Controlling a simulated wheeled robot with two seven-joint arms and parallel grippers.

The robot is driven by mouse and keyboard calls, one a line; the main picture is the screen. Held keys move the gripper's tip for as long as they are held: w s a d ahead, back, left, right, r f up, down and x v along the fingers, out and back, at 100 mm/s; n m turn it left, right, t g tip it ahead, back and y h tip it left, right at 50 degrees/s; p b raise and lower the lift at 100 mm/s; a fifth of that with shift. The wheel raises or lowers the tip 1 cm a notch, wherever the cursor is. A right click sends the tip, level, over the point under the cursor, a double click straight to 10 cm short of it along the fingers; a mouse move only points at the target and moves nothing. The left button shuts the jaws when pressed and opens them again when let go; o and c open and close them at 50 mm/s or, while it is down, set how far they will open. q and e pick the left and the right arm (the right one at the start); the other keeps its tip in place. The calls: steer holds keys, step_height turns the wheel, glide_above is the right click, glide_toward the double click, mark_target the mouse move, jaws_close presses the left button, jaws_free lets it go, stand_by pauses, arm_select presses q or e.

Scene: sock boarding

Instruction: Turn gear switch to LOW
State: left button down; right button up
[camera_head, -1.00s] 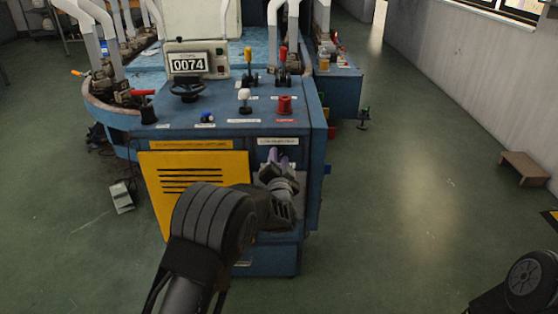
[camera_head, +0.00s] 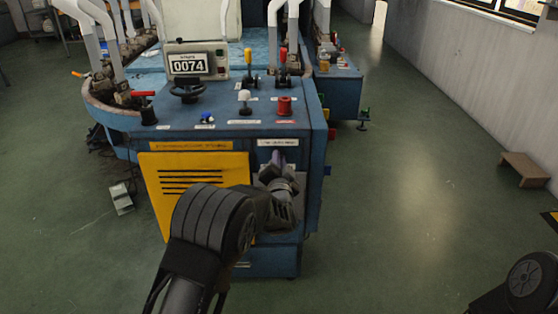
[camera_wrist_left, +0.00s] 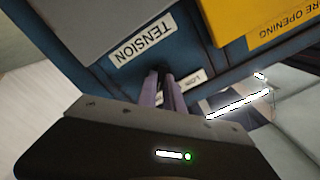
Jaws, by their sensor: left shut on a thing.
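The gear switch is on the front of the blue machine (camera_head: 313,180), to the right of the yellow vented panel. My left gripper (camera_head: 277,160) is in front of it and hides the switch itself. In the left wrist view the purple fingers of my left gripper (camera_wrist_left: 163,88) are close together against the panel, shut on what seems to be the switch. A small LOW label (camera_wrist_left: 195,82) shows beside the fingers, upside down. Which way the switch points is hidden. My right gripper is not in view.
A TENSION label (camera_wrist_left: 143,42) shows in the wrist view. Above the front, the sloped console holds a 0074 display (camera_head: 188,65), a red knob (camera_head: 285,105), a white-topped lever (camera_head: 244,100) and a black handwheel (camera_head: 187,88).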

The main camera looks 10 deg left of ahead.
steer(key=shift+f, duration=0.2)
arm_select(q)
steer(key=shift+a+n+b, duration=0.2)
steer(key=shift+n+b, duration=6.9)
steer(key=shift+n, duration=2)
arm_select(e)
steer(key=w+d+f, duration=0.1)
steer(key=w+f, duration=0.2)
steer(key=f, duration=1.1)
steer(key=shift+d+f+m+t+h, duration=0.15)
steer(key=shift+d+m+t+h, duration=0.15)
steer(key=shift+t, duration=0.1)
arm_select(q)
steer(key=c, duration=1.5)
jaws_free()
steer(key=shift+s, duration=0.15)
